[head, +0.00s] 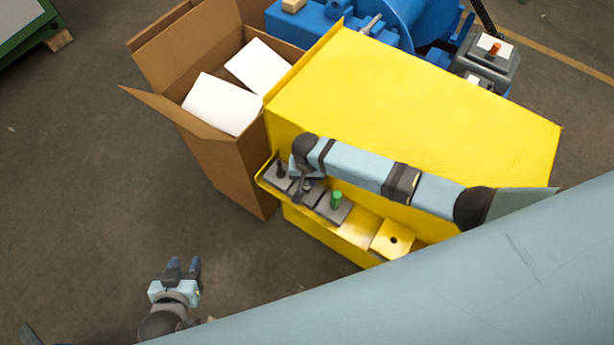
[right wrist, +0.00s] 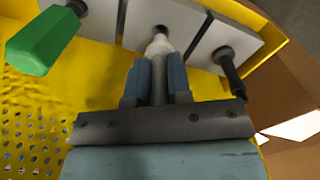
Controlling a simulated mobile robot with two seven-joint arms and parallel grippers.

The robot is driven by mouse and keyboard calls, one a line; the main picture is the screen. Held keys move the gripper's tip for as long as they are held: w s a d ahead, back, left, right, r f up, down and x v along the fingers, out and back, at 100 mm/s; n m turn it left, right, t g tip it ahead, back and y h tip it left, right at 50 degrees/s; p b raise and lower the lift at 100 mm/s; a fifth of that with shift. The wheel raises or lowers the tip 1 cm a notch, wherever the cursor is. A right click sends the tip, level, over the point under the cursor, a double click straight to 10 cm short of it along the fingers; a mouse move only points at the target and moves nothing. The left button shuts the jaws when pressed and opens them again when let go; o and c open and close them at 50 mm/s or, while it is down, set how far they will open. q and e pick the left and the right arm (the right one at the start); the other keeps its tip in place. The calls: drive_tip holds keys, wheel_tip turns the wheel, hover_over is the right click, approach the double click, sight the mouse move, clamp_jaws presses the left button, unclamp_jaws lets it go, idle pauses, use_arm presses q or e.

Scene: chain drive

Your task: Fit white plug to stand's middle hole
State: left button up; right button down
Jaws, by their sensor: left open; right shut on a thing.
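The white plug (right wrist: 158,48) is between the fingers of my right gripper (right wrist: 158,82), which is shut on it. Its pale tip is right by the dark middle hole (right wrist: 161,30) of the stand. I cannot tell whether the tip has entered. The stand's grey blocks (head: 330,214) sit on the yellow ledge, and my right gripper (head: 303,188) partly covers the middle one. A green plug (head: 337,200) stands in one outer block, a black plug (head: 281,171) in the other. My left gripper (head: 183,266) is open and empty over the floor.
A big yellow cabinet (head: 410,110) rises behind the ledge. A yellow plate with a hole (head: 391,238) lies further right on the ledge. An open cardboard box (head: 222,158) with white sheets (head: 222,104) adjoins the cabinet.

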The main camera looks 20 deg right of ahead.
sight(307, 185)
idle(0.4)
drive_tip(key=shift+p, duration=0.3)
idle(0.6)
drive_tip(key=shift+p, duration=0.5)
idle(0.4)
drive_tip(key=shift+p, duration=0.35)
drive_tip(key=shift+f+b, duration=1.1)
drive_tip(key=shift+f, duration=0.95)
